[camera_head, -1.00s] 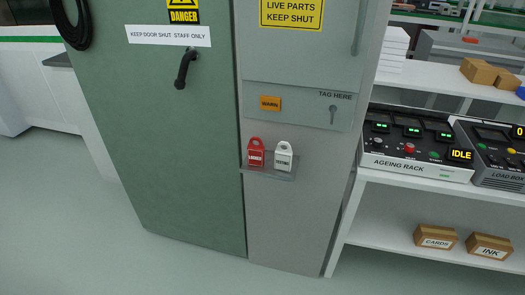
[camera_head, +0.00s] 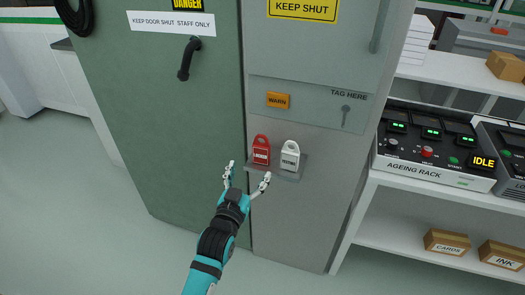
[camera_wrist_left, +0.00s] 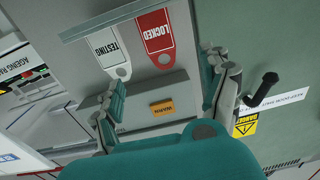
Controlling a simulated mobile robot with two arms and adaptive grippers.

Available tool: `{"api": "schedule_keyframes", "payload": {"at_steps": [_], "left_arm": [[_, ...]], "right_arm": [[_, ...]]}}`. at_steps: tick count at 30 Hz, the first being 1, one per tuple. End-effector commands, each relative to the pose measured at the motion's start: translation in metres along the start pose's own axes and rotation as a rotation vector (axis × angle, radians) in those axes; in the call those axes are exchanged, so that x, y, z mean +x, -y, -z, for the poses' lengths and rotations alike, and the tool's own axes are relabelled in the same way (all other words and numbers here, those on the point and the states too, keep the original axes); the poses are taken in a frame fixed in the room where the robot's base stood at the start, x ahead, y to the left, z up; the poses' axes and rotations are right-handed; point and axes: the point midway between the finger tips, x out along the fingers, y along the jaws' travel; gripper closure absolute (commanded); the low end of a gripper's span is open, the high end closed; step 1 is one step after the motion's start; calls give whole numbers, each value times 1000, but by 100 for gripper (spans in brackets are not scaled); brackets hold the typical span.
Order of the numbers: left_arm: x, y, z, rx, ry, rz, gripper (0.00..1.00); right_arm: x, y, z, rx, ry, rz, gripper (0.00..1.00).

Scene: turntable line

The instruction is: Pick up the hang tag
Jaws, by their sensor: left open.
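Two hang tags stand side by side on a small grey ledge (camera_head: 289,174) on the front of the grey cabinet. The red tag (camera_head: 261,150) reads LOCKED in the left wrist view (camera_wrist_left: 154,34). The white tag (camera_head: 290,156) reads TESTING there (camera_wrist_left: 109,48). My left gripper (camera_head: 248,174) is open and empty, its fingers spread in front of the cabinet, just below and left of the red tag in the head view. In the left wrist view, the tags appear upside down beyond the open fingers (camera_wrist_left: 165,74). My right gripper is not in view.
A green door (camera_head: 150,130) with a black handle (camera_head: 187,58) is to the left. A white shelf unit (camera_head: 450,205) with the ageing rack (camera_head: 435,155) stands right.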

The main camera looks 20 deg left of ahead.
Motion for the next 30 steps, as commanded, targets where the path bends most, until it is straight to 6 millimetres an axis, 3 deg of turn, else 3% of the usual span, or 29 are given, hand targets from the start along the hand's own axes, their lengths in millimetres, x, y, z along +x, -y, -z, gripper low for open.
{"api": "schedule_keyframes", "payload": {"at_steps": [3, 9, 17, 25, 30], "left_arm": [[28, 0, 2, 0, -2, -1, 21], [63, 0, 0, 0, 0, 0, 21], [81, 1, 0, 1, 1, 0, 21], [118, 2, -1, 0, 1, -1, 21], [126, 2, -2, 0, 1, -1, 21]], "right_arm": [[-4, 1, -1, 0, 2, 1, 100], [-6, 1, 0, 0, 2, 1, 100], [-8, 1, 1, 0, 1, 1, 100], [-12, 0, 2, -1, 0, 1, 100], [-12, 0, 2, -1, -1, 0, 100]]}}
